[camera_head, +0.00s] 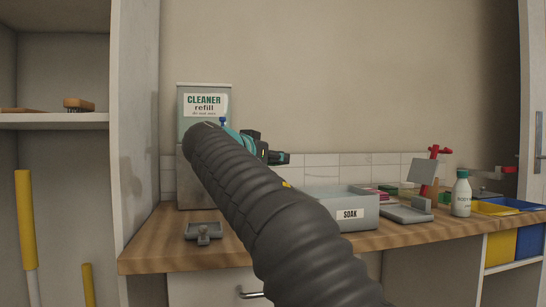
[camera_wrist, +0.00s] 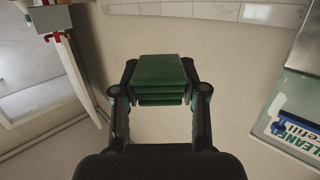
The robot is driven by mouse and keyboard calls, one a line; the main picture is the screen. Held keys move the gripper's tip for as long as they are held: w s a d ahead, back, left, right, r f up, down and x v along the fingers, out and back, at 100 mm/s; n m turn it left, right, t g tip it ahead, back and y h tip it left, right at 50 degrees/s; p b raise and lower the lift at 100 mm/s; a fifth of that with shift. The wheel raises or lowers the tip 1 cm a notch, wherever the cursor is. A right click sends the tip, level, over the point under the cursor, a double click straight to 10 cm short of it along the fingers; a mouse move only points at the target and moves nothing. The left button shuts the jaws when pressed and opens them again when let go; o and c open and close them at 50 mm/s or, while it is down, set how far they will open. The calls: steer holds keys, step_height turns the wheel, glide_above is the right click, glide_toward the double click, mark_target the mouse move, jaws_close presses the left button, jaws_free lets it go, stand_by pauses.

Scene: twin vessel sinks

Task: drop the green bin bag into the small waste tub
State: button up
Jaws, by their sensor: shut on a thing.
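My gripper (camera_wrist: 160,90) is shut on a green, layered, folded-looking thing (camera_wrist: 158,70), which I take to be the green bin bag. It sits between both fingertips in the wrist view. In the head view my gripper (camera_head: 262,150) is raised above the wooden counter, in front of the wall and right of the cleaner dispenser. My arm hides part of it there, and the held bag cannot be made out clearly. I cannot identify a small waste tub in either view.
A cleaner refill dispenser (camera_head: 204,102) stands left on the counter (camera_head: 160,250). A grey SOAK tub (camera_head: 350,214), a grey scale-like item (camera_head: 408,213), a white bottle (camera_head: 461,195), a yellow bin (camera_head: 498,246) and a blue bin (camera_head: 530,239) are to the right.

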steer(key=shift+f, duration=0.4)
steer(key=o, duration=0.9)
steer(key=shift+c, duration=0.2)
steer(key=shift+s, duration=0.1)
steer(key=v, duration=1.2)
